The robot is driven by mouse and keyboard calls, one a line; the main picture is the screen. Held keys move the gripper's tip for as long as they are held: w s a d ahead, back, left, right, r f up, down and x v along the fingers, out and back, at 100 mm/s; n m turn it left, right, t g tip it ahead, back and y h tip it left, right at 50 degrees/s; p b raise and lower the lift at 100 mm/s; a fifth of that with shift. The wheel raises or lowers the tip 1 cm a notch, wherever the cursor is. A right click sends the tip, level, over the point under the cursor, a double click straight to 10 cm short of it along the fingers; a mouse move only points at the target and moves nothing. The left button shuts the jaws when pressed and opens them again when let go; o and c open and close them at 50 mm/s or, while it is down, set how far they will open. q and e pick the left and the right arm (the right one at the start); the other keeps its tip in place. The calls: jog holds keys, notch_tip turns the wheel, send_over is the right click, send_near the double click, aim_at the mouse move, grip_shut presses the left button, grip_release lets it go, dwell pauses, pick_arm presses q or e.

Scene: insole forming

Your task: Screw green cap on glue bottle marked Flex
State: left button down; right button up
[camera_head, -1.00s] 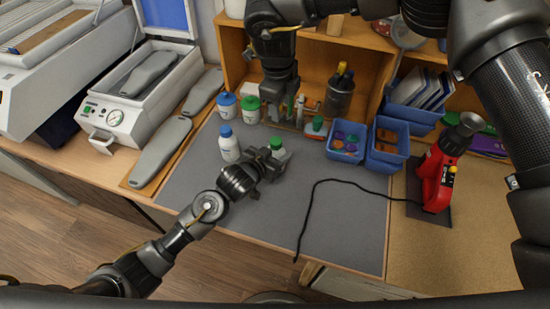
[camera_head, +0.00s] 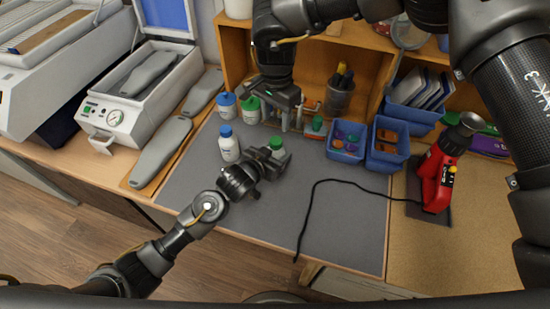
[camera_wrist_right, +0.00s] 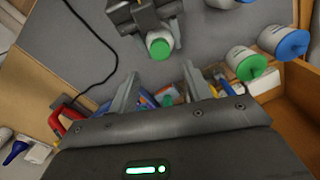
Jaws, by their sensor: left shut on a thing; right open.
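A white bottle with a green cap (camera_head: 276,143) on its top stands on the grey mat, held by my left gripper (camera_head: 270,160). The cap also shows from above in the right wrist view (camera_wrist_right: 160,48). I cannot read the bottle's label, nor tell how tightly the cap sits. My left gripper is shut around the bottle's body. My right gripper (camera_head: 292,125) is open and empty, with its fingers spread, behind and above the bottle. In the right wrist view its fingertips (camera_wrist_right: 158,70) point toward the cap, apart from it.
A white bottle with a blue cap (camera_head: 229,148) stands left of my left gripper. Jars with blue (camera_head: 226,105) and green (camera_head: 250,109) lids stand behind it. Blue bins (camera_head: 346,153) and a red tool (camera_head: 436,180) are to the right.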

aim_at(276, 141)
jog(key=shift+f, duration=4.05)
jog(key=shift+c, duration=0.4)
